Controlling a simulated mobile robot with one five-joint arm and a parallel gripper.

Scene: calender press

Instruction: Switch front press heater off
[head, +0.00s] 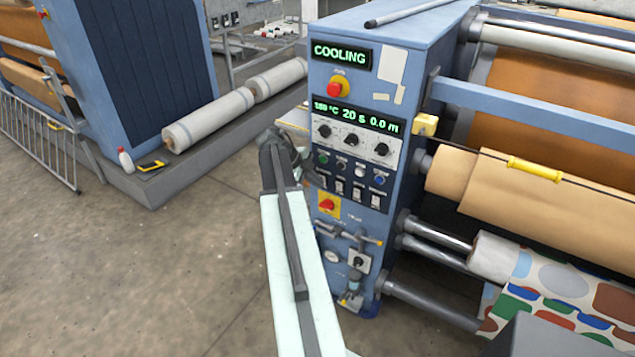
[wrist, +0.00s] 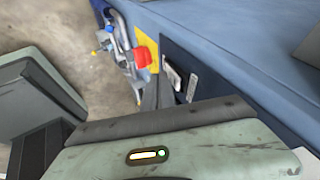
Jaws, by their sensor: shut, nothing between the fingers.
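The front press's control panel (head: 358,150) stands in the middle of the head view. Its upper display (head: 341,54) reads COOLING in green. The lower display (head: 356,116) shows a temperature, 20 s and 0.0 m. A row of small rocker switches (head: 357,193) sits under the coloured buttons; their labels are too small to read. My gripper (head: 314,179) is at the panel's left edge, by the leftmost switches. In the wrist view my gripper (wrist: 163,92) is shut and empty, close beside a rocker switch (wrist: 172,77); I cannot tell whether it touches. A second switch (wrist: 192,88) is right of it.
A red rotary switch on a yellow plate (head: 329,204) is just below the rockers. A red stop button (head: 337,88) is above. Valves and pipes (head: 353,262) stick out lower down. Rollers (head: 535,185) lie right. Open floor (head: 170,270) is left.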

